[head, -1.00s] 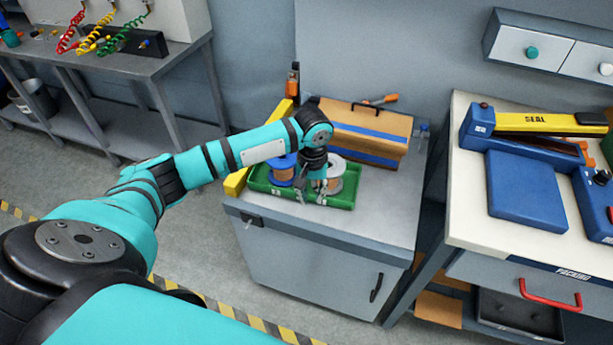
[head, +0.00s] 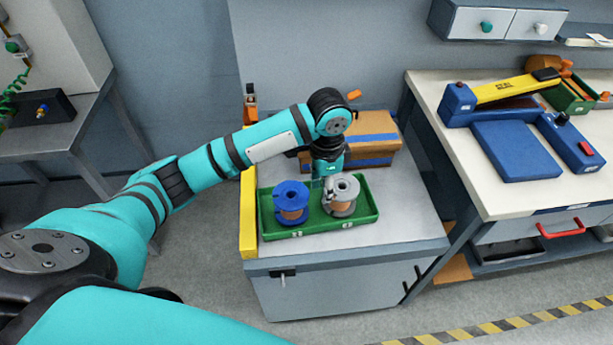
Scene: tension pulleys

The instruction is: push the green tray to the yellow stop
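The green tray (head: 350,226) lies on the grey cabinet top. It holds a blue-flanged spool (head: 291,188) and a grey spool (head: 341,184), both with copper-coloured winding. The yellow stop (head: 248,215) is a bar along the cabinet's left edge. The tray's left end is right beside it; I cannot tell whether they touch. My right gripper is out of view.
A brown box (head: 375,128) with a blue stripe stands behind the tray. An orange-handled tool and a bottle (head: 251,100) are at the back. The cabinet top (head: 400,215) is clear right of the tray. A white-topped bench (head: 450,160) with a blue sealer stands to the right.

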